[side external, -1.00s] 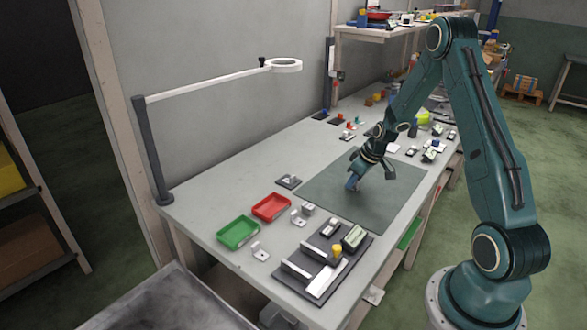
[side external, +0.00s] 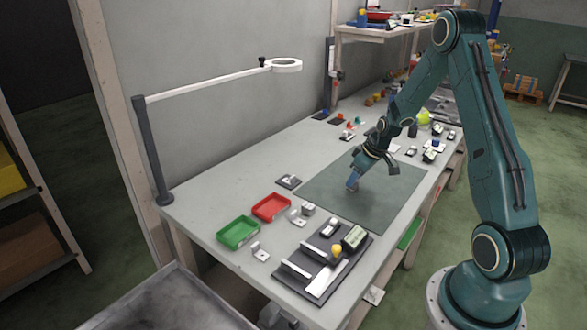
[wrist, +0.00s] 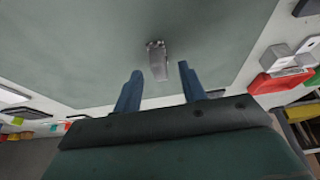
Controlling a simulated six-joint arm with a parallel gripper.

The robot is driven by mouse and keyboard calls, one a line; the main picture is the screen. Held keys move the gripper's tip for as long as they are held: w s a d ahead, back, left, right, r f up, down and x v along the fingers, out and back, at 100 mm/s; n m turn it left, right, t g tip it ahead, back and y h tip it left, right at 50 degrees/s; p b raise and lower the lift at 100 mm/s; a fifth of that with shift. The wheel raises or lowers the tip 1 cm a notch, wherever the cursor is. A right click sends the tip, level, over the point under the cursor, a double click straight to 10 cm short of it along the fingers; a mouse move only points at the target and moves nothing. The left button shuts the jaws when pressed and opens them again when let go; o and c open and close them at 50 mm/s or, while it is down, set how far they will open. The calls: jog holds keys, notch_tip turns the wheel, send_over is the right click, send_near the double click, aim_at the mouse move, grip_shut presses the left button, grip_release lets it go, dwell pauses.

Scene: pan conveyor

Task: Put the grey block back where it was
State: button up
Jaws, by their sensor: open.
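My gripper (side external: 353,183) is low over the dark green mat (side external: 385,205), tilted, with its blue fingertips close to the mat surface. In the wrist view the two blue fingers (wrist: 160,70) stand apart, so it is open. A small grey block-like piece (wrist: 158,62) lies on the mat between and just beyond the fingertips, with clear gaps on both sides. Its far end looks uneven. In the side view I cannot make it out behind the fingers. Another grey block (side external: 308,209) sits off the mat beside a white bracket (side external: 298,217); it also shows in the wrist view (wrist: 309,45).
A red tray (side external: 271,208) and a green tray (side external: 238,232) lie left of the mat. A dark fixture board (side external: 322,268) with several parts is at the front. A lamp arm (side external: 210,86) reaches over the back. Most of the mat is clear.

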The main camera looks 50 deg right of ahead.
jog(key=v, duration=1)
jog(key=shift+s, duration=0.1)
dwell(0.4)
jog(key=s+a+r, duration=0.2)
jog(key=a+r, duration=0.5)
jog(key=a, duration=0.2)
jog(key=s+a+r, duration=0.2)
jog(key=a+r, duration=0.4)
jog(key=a, duration=0.2)
jog(key=s+a+r+t, duration=0.1)
jog(key=s+a+r, duration=0.3)
jog(key=s+a, duration=0.7)
jog(key=s, duration=0.3)
jog(key=shift+a+r, duration=0.15)
